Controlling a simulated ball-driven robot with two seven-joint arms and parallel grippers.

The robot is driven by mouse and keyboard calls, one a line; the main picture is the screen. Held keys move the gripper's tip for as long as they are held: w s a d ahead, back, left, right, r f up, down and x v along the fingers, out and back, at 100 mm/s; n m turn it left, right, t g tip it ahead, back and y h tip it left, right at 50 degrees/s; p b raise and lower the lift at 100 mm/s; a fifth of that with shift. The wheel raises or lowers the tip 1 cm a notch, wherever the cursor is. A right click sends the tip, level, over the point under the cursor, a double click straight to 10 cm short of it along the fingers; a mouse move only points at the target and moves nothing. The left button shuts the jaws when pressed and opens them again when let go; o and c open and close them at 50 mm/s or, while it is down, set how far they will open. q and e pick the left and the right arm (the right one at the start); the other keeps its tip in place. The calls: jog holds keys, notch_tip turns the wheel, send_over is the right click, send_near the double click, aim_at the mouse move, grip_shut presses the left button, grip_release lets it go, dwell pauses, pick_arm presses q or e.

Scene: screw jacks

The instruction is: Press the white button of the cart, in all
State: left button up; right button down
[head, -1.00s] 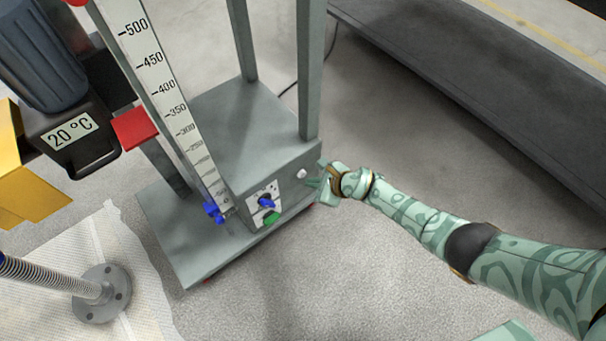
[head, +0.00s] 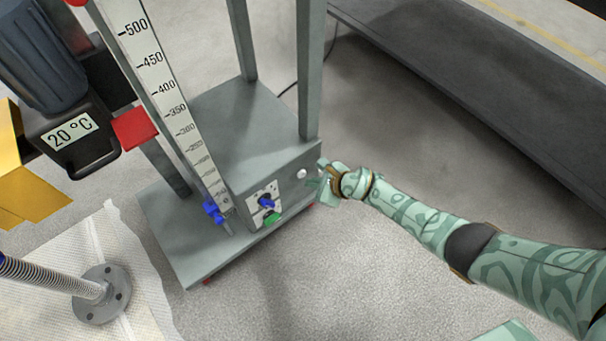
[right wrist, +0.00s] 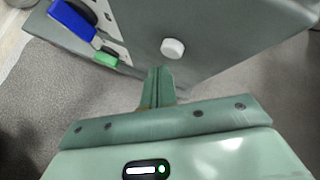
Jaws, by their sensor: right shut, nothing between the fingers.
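The white button (head: 301,173) is a small round knob on the front face of the cart's grey-green box (head: 262,128), near its right end. It also shows in the right wrist view (right wrist: 173,48), standing out from the panel. My right gripper (head: 318,182) is just right of the button in the head view. In the right wrist view its shut, empty fingers (right wrist: 157,80) point at the panel, a little below and left of the button, with a gap showing between them and it. My left gripper is not in view.
A dark bench (head: 470,75) lies at the back right. The floor between is clear.

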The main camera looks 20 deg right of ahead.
dwell(0.4)
jog(key=shift+w, duration=0.15)
jog(key=shift+w+a, duration=0.15)
jog(key=shift+w, duration=0.1)
dwell(0.4)
